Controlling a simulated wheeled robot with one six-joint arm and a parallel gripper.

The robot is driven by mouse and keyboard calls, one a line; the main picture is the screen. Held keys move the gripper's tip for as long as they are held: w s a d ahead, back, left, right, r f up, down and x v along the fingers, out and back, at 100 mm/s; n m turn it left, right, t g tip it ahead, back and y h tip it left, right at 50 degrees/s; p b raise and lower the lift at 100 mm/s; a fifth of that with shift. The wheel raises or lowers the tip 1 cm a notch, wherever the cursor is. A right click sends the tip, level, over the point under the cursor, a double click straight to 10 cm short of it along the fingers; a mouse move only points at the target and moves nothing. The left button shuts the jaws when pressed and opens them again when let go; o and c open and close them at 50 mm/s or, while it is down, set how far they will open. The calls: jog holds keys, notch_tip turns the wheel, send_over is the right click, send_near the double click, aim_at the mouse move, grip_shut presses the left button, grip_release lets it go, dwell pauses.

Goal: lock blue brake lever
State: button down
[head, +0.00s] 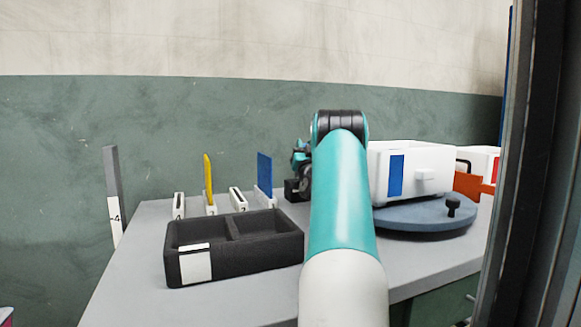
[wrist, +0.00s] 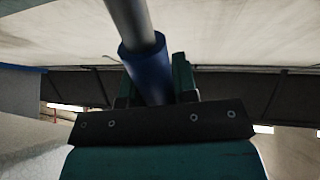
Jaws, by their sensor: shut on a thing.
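In the wrist view, a blue sleeve on a grey rod (wrist: 147,70), taken as the blue brake lever, runs down between the two fingers of my gripper (wrist: 155,88). The gripper is shut on the blue sleeve. The rod slants up and out of the top of that view. In the head view, my arm hides the fingers and the lever. A round blue-grey turntable (head: 400,222) with a black knob (head: 453,205) stands right of my arm. A white box (head: 430,160) with a blue stripe sits on it.
A black two-part tray (head: 275,255) stands at the table's front left. Behind it are several white slotted holders, with a yellow plate (head: 208,168) and a blue plate (head: 264,172) upright. An orange bar (head: 468,184) is beside the white box. A dark post (head: 540,180) blocks the right side.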

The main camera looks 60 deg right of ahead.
jog(key=shift+s+a+f+m+h+b, duration=0.3)
jog(key=shift+f+h+b, duration=0.2)
jog(key=shift+b, duration=1)
jog(key=shift+s+a+f+m+h+b, duration=0.25)
jog(key=shift+f+h+b, duration=0.2)
jog(key=shift+b, duration=1)
jog(key=shift+s+a+h+b, duration=0.2)
jog(key=shift+h+b, duration=0.15)
jog(key=shift+b, duration=0.35)
jog(key=shift+s+r, duration=0.1)
jog(key=c, duration=0.9)
grip_release()
